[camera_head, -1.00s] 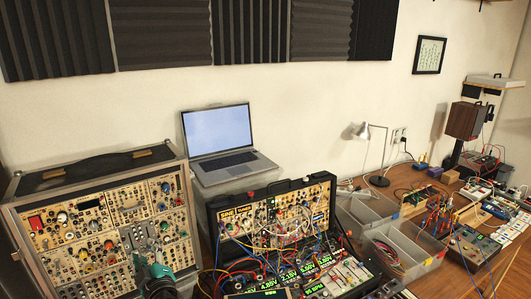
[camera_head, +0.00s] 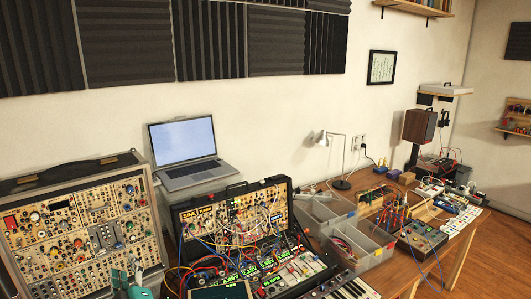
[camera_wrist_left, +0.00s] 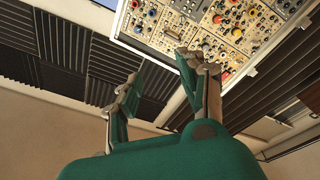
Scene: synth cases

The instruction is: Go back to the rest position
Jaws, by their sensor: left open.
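My left gripper (camera_head: 128,274) shows at the bottom edge of the head view, green with grey fingers, in front of the large synth case (camera_head: 82,228). In the left wrist view my left gripper (camera_wrist_left: 168,72) is open, its two fingers spread with nothing between them. The same case's panel of knobs (camera_wrist_left: 205,28) shows beyond the fingertips there. I cannot tell the exact gap between the gripper and the case. My right gripper is in neither view.
A smaller open synth case (camera_head: 232,218) with patch cables stands right of the large case. A laptop (camera_head: 186,150) is open behind them. Clear plastic bins (camera_head: 352,243), a desk lamp (camera_head: 341,184) and a keyboard (camera_head: 350,286) sit farther right. Wooden floor (camera_head: 480,270) is open at the right.

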